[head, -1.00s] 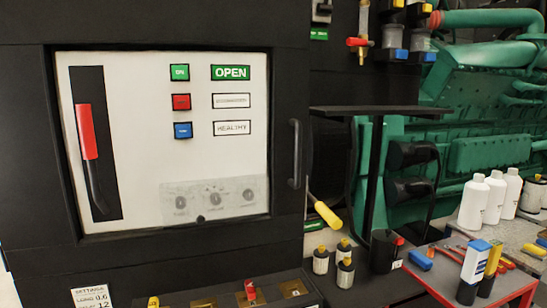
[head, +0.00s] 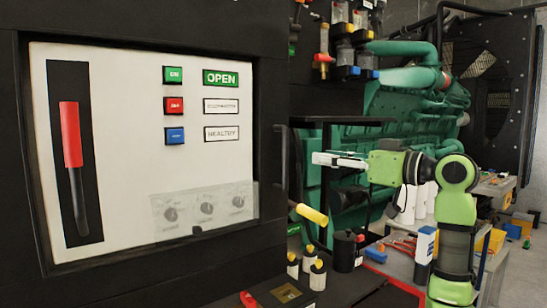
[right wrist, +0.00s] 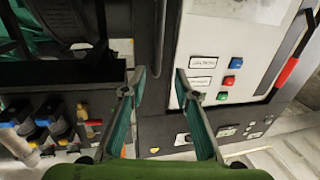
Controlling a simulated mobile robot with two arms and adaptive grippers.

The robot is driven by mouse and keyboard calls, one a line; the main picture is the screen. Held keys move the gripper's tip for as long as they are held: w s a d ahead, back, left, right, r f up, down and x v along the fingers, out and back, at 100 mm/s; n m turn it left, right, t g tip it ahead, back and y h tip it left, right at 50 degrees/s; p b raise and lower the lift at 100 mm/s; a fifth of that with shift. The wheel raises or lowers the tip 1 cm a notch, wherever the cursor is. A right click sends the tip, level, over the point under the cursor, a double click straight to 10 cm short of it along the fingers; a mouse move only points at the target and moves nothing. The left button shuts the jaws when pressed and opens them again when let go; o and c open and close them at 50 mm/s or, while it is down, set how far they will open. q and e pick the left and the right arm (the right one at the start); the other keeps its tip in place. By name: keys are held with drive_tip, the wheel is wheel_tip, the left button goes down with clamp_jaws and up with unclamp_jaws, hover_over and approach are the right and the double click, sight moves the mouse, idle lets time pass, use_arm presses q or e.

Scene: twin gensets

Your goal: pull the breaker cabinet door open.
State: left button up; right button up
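The breaker cabinet door is a black frame (head: 271,100) around a white panel (head: 120,160) with a red-tipped lever, three coloured buttons and labels. It looks shut. Its dark upright handle (head: 282,157) is at the right edge in the head view, and shows as a dark bar (right wrist: 160,32) in the right wrist view, where the panel appears upside down. My right gripper (head: 318,159) is to the right of the handle, pointing left. In the right wrist view its fingers (right wrist: 161,74) are open and empty, with the handle ahead between them; contact is not visible. My left gripper is out of view.
A yellow-handled tool (head: 312,214) sticks out below the handle. A low bench (head: 365,290) with small bottles and tools stands at lower right. A dark shelf (head: 340,121) and green engine (head: 400,95) are behind my right arm.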

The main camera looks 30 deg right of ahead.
drive_tip(key=p, duration=0.2)
approach(287, 151)
drive_tip(key=w, duration=0.2)
drive_tip(key=p+x, duration=0.1)
drive_tip(key=x, duration=0.2)
drive_tip(key=p+x, duration=0.1)
drive_tip(key=x, duration=0.3)
drive_tip(key=shift+w+a+p, duration=0.25)
drive_tip(key=shift+a+p, duration=0.05)
drive_tip(key=shift+w+a+f, duration=0.15)
drive_tip(key=shift+w+f, duration=0.05)
drive_tip(key=shift+w, duration=0.4)
clamp_jaws()
